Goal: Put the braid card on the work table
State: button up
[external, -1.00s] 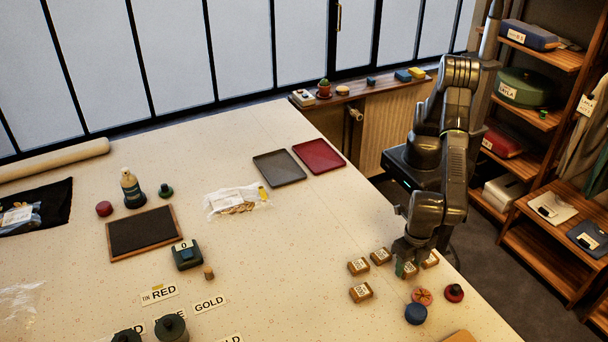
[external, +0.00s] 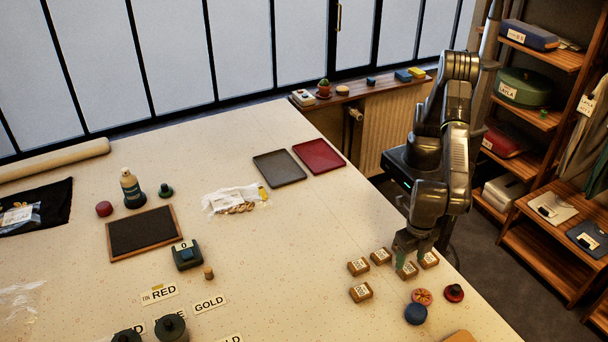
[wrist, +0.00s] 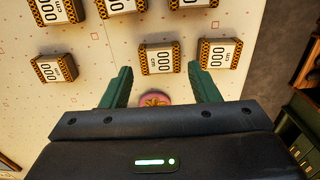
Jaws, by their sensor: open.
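Several small brown blocks with white labels and black-and-yellow patterned edges, which look like the braid cards, lie near the right edge of the cream work table (external: 270,250). One patterned card (wrist: 160,58) lies just beyond my fingertips in the wrist view; in the external view a card (external: 407,271) sits just below my gripper (external: 411,254). Another card (wrist: 220,53) lies to its right. My gripper (wrist: 161,78) is open and empty, its green fingers apart above the table. The label print is too small to tell the cards apart surely.
A pink round item (external: 422,296), a blue round tin (external: 416,314) and a red-topped item (external: 454,292) stand close in front of the cards. Grey (external: 279,168) and red (external: 319,157) trays lie farther back. The table's middle is mostly clear.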

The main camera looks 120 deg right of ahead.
aim_at(408, 268)
notch_tip(408, 268, up, 9)
jog(key=shift+f+b, duration=0.15)
jog(key=shift+b, duration=0.25)
notch_tip(408, 268, down, 13)
jog(key=shift+r+p, duration=0.1)
jog(key=shift+p, duration=0.45)
jog(key=shift+r, duration=2.25)
jog(key=shift+f, duration=0.1)
